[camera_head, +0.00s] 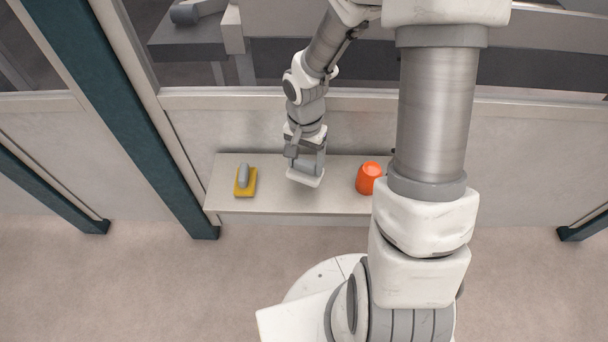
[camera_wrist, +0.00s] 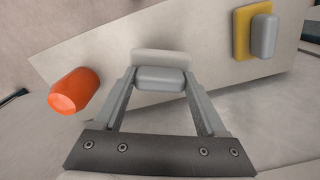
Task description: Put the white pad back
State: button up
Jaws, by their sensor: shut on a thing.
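The white pad (camera_head: 304,179) is a flat white block with a grey handle, held at the end of my arm over the shelf in the head view. My gripper (camera_head: 306,165) is shut on the grey handle. In the wrist view the white pad (camera_wrist: 160,57) shows beyond the handle, between the fingertips of my gripper (camera_wrist: 160,80). I cannot tell whether the pad touches the shelf or hangs just above it.
A pale shelf (camera_head: 275,190) runs along the wall. A yellow pad (camera_head: 246,182) with a grey handle lies on its left part. An orange cup (camera_head: 369,178) stands to the right of my gripper. Bare shelf lies between the yellow pad and my gripper.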

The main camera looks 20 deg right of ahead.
aim_at(304, 172)
notch_tip(304, 172, down, 4)
jog(key=shift+a+f+b, duration=0.1)
jog(key=shift+f+b, duration=0.1)
jog(key=shift+b, duration=0.8)
jog(key=shift+r, duration=0.15)
jog(key=o, duration=0.8)
jog(key=shift+f, duration=0.2)
jog(key=shift+c, duration=0.2)
jog(key=o, duration=0.4)
jog(key=shift+r, duration=0.15)
